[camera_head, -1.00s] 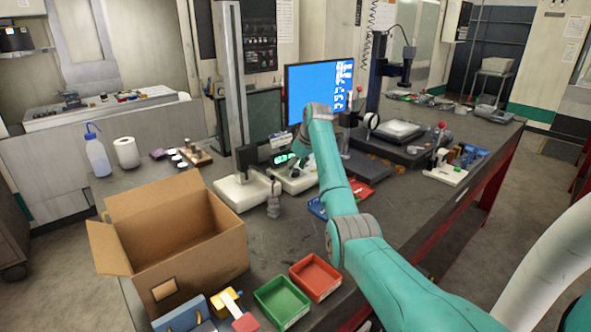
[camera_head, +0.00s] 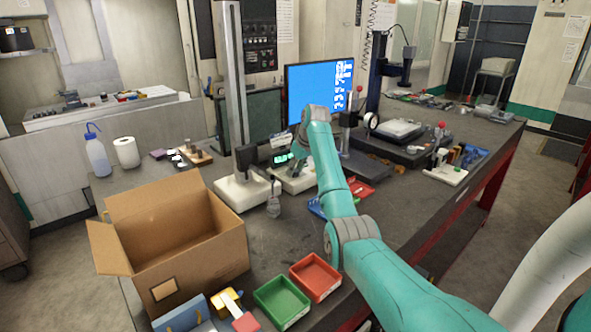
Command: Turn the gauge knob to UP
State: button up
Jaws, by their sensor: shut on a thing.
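The gauge with a small green-lit display (camera_head: 282,158) stands on a pale base (camera_head: 297,184) near the middle of the bench, in front of the blue monitor. My arm reaches over from the lower right and bends down at this gauge. My gripper (camera_head: 296,170) is small and dark here, at the gauge just beside the display. It is shut on the gauge knob, but the fingertips and the knob are mostly hidden by my wrist. The knob's pointing direction and any UP mark cannot be read.
A tall column stand on a pale base (camera_head: 240,194) is close to the left of the gauge. A small grey object (camera_head: 273,206) is in front. An open cardboard box (camera_head: 205,262), a green tray (camera_head: 281,303) and a red tray (camera_head: 315,278) occupy the near bench.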

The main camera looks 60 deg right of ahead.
jog(key=m+h, duration=0.1)
jog(key=m, duration=0.2)
jog(key=shift+a, duration=0.15)
jog(key=m+h, duration=0.1)
jog(key=m, duration=0.1)
jog(key=m+g, duration=0.1)
jog(key=m, duration=0.2)
jog(key=shift+w+h, duration=0.15)
jog(key=shift+h, duration=0.25)
jog(key=m, duration=0.1)
jog(key=m+g, duration=0.1)
jog(key=m, duration=0.1)
jog(key=shift+a+m+g+h, duration=0.1)
jog(key=shift+m+g+h, duration=0.2)
jog(key=shift+w+m+g, duration=0.1)
jog(key=shift+m+g, duration=0.6)
jog(key=shift+m, duration=1.1)
jog(key=o, duration=1.1)
jog(key=shift+o, duration=0.2)
